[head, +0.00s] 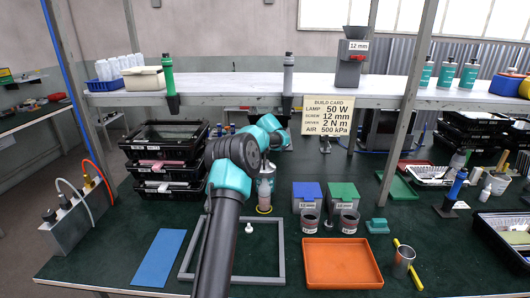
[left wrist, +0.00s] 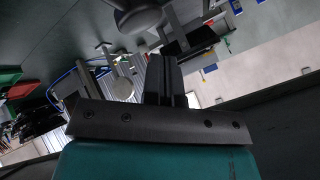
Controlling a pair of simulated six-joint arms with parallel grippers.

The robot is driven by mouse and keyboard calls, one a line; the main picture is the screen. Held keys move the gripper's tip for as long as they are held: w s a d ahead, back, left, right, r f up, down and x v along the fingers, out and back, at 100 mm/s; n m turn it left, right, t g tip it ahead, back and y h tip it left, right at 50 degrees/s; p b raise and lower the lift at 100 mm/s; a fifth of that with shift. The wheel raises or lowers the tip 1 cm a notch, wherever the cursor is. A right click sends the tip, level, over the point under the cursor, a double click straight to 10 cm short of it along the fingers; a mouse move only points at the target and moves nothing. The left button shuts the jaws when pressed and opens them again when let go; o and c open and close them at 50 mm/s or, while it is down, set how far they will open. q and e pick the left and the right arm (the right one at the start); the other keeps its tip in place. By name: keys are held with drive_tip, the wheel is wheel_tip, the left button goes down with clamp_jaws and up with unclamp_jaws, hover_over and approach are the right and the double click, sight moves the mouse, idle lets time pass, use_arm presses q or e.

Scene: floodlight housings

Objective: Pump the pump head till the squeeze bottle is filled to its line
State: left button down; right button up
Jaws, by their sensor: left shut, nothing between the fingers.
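In the left wrist view my left gripper (left wrist: 161,65) is shut and empty, with no bottle between or at the fingers. My right gripper is not in view.
A grey frame (head: 283,245) lies around the arm. A blue mat (head: 160,258), black trays (head: 165,160), an orange tray (head: 342,264), blue and green bins (head: 343,193) and a metal cup (head: 403,258) surround it. A shelf (head: 220,94) with a build card (head: 328,115) crosses above.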

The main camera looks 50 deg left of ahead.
use_arm(q)
drive_tip(key=shift+r, duration=2.05)
